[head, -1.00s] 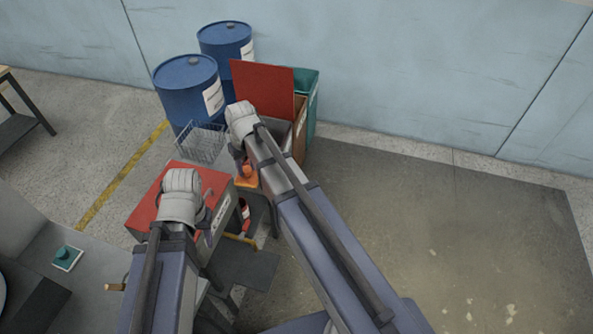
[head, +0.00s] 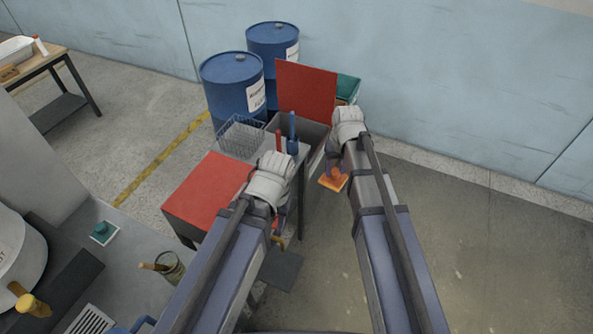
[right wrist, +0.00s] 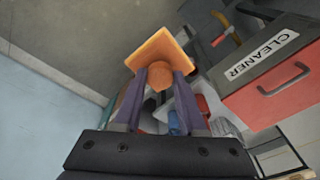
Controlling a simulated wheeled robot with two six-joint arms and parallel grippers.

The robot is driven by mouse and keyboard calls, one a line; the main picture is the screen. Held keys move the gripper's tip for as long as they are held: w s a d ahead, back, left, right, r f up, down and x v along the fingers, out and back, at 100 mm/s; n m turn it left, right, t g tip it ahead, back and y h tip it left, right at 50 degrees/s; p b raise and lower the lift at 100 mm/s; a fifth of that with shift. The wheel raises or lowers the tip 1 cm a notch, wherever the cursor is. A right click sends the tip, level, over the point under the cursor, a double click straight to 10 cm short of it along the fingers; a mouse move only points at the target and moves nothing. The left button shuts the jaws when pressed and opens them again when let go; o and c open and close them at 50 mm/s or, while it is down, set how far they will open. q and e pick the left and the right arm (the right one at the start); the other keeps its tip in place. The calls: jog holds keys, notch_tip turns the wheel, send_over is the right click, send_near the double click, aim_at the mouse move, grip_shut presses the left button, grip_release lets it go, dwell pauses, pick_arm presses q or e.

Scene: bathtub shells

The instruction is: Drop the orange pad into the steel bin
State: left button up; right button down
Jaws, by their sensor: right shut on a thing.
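The orange pad (head: 333,181) hangs in the air right of the red-topped cabinet, below my right wrist. My right gripper (right wrist: 160,76) is shut on the pad's round orange knob; the pad's flat plate (right wrist: 160,47) shows beyond the fingertips. A grey open-topped bin (head: 314,131), seemingly the steel bin, stands behind the cabinet with a red panel (head: 306,90) upright at its back. The pad is in front of this bin and outside it. My left gripper (head: 279,222) is by the cabinet's right edge; its fingers are mostly hidden by its wrist.
A blue-handled item (head: 292,136) and a red stick stand before the bin, beside a wire basket (head: 242,137). A teal bin (head: 347,89) and blue drums (head: 232,88) stand behind. The red cabinet (head: 206,188) is left; floor at right is clear.

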dwell(0.4)
notch_tip(320, 180, down, 2)
jog(key=shift+f+b, duration=0.1)
jog(key=shift+b, duration=1)
